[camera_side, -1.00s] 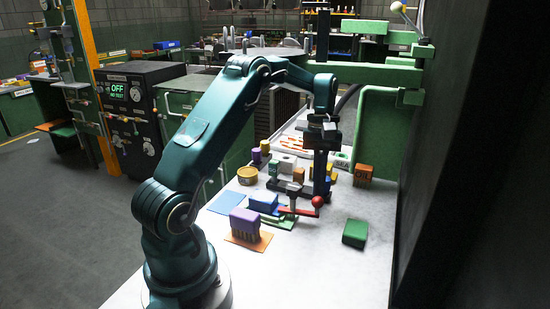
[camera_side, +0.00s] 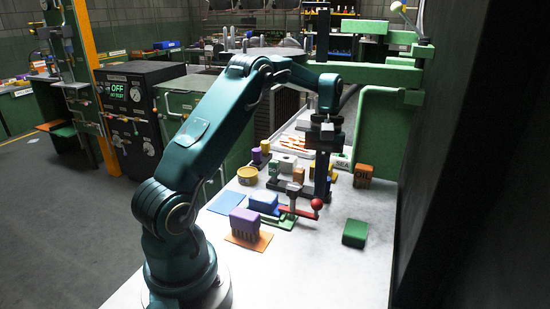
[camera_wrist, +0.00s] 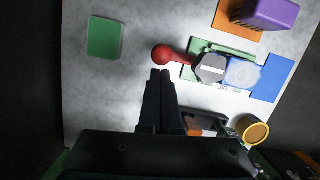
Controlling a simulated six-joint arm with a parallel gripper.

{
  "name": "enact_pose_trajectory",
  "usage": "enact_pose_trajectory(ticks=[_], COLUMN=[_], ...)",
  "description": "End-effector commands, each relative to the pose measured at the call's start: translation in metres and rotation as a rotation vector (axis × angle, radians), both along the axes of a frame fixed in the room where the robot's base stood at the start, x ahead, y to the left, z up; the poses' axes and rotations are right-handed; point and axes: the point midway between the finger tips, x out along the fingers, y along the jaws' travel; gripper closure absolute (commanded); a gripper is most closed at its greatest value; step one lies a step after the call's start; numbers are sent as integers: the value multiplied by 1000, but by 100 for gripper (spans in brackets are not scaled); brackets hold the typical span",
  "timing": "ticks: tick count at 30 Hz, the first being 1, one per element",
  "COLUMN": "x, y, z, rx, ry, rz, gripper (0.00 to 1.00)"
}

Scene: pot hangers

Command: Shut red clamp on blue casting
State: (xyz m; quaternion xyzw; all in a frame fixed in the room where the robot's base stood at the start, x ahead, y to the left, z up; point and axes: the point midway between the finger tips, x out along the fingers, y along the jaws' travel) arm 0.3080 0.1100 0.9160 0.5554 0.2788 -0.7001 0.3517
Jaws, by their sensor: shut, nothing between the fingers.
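The blue casting (camera_side: 263,203) sits on a green base beside the red clamp. The clamp's red arm (camera_side: 297,211) lies low and nearly level, ending in a red ball (camera_side: 316,204). In the wrist view, the clamp's grey head (camera_wrist: 210,67) is right beside the blue casting (camera_wrist: 243,73) and seems to overlap its edge; I cannot tell whether it presses on it. My gripper (camera_wrist: 160,73) is shut and empty, with its tips just short of the red ball (camera_wrist: 161,54) in that picture. In the side view the fingers (camera_side: 320,192) stand beside and behind the ball; contact is unclear.
A purple block (camera_side: 244,223) stands on an orange mat (camera_side: 262,243). A blue mat (camera_side: 227,201) lies left of the casting. A green block (camera_side: 355,233) is at right, with bare bench around it. A yellow tin (camera_side: 247,175) and several blocks crowd behind.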

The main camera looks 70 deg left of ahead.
Motion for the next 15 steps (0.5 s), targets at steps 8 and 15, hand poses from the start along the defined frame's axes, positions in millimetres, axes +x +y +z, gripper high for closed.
enact_pose_trajectory(ticks=[8,15], x=[4,6], y=[6,9], z=[27,43], rx=[2,1], ry=[-2,-1], rz=[1,0], gripper=[100,100])
